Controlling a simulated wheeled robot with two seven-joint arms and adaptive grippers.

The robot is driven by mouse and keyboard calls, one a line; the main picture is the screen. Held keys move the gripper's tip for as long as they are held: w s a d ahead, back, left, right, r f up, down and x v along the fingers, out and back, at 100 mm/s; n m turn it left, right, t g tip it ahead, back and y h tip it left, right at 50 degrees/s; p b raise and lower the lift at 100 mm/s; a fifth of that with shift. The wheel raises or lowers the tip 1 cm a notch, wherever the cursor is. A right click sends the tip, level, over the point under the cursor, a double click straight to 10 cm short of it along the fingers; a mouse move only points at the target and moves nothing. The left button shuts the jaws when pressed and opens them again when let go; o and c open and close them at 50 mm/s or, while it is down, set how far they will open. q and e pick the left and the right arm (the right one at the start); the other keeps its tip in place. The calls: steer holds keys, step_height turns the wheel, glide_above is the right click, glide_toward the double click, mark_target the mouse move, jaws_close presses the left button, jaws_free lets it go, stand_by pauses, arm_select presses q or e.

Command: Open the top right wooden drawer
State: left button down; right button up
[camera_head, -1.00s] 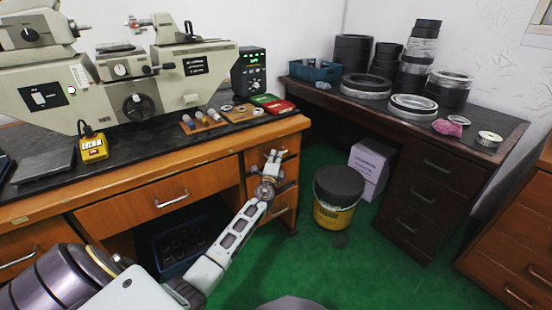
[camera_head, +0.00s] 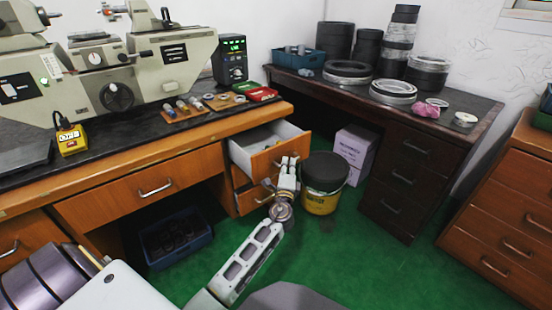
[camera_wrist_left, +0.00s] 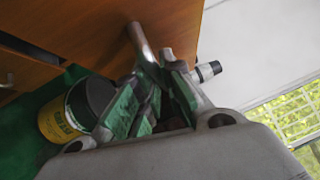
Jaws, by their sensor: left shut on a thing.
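The top right wooden drawer (camera_head: 266,160) stands pulled out from the orange-brown desk, in the middle of the head view. Its grey-white inside (camera_head: 262,136) shows from above. My left gripper (camera_head: 289,164) is at the front of this drawer. In the left wrist view the green-padded fingers of my left gripper (camera_wrist_left: 158,78) are shut on the metal drawer handle (camera_wrist_left: 139,38), which stands out from the wooden front (camera_wrist_left: 85,25). In the head view the gripper hides the handle. My right gripper is not in view.
A yellow bucket with a dark lid (camera_head: 320,204) stands close to the right of the open drawer. A blue crate (camera_head: 178,252) sits under the desk. Green floor (camera_head: 340,265) is clear in front. A dark desk with drawers (camera_head: 400,185) stands at right.

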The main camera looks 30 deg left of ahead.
arm_select(q)
steer(key=s+d+b, duration=0.1)
steer(key=s+d, duration=0.2)
steer(key=d, duration=0.5)
steer(key=shift+s+d, duration=0.15)
steer(key=shift+s, duration=0.1)
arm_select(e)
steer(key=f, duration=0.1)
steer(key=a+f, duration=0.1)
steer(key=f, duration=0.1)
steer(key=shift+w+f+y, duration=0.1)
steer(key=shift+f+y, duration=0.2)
arm_select(q)
steer(key=c, duration=1.5)
jaws_free()
steer(key=shift+c, duration=0.2)
